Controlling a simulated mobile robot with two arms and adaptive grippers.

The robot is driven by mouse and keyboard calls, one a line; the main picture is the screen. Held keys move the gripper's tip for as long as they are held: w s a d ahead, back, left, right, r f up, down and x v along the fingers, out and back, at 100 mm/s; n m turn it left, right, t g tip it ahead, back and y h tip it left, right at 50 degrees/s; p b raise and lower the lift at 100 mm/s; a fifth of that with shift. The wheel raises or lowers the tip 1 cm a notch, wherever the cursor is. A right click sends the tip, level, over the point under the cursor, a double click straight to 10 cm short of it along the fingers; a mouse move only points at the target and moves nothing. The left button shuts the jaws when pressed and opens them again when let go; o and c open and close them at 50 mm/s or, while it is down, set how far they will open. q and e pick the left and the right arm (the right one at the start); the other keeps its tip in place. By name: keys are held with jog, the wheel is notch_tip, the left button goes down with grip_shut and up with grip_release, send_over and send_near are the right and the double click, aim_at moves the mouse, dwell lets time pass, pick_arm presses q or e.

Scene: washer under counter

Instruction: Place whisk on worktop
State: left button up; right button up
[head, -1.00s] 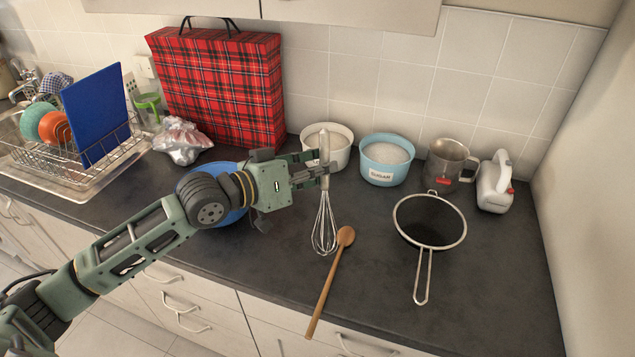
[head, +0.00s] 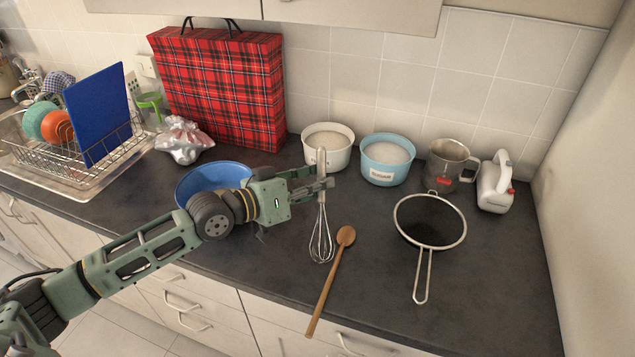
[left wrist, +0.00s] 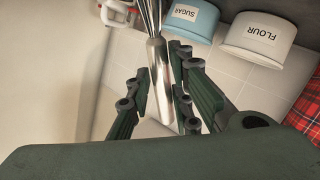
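The whisk (head: 320,232), with a metal handle and wire loops, hangs nearly upright over the worktop (head: 275,240), loops down. My left gripper (head: 322,187) is around its handle from the left. In the left wrist view the handle (left wrist: 160,85) stands between the two fingers (left wrist: 160,105), which look closed on it. I cannot tell whether the loops touch the worktop. My right gripper is not in view.
A wooden spoon (head: 328,285) lies just right of the whisk, a sieve (head: 430,247) further right. Flour (head: 328,158) and sugar (head: 386,177) tubs stand behind. A blue bowl (head: 210,177) is behind my left arm.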

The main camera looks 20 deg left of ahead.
pick_arm(q)
jog(key=shift+o, duration=1.3)
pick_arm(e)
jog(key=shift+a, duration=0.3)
pick_arm(q)
jog(key=shift+r, duration=0.3)
jog(key=b+v, duration=0.1)
jog(key=v, duration=1.1)
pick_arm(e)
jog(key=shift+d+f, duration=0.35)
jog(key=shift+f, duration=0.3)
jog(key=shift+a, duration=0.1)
pick_arm(q)
jog(key=shift+s+f, duration=0.1)
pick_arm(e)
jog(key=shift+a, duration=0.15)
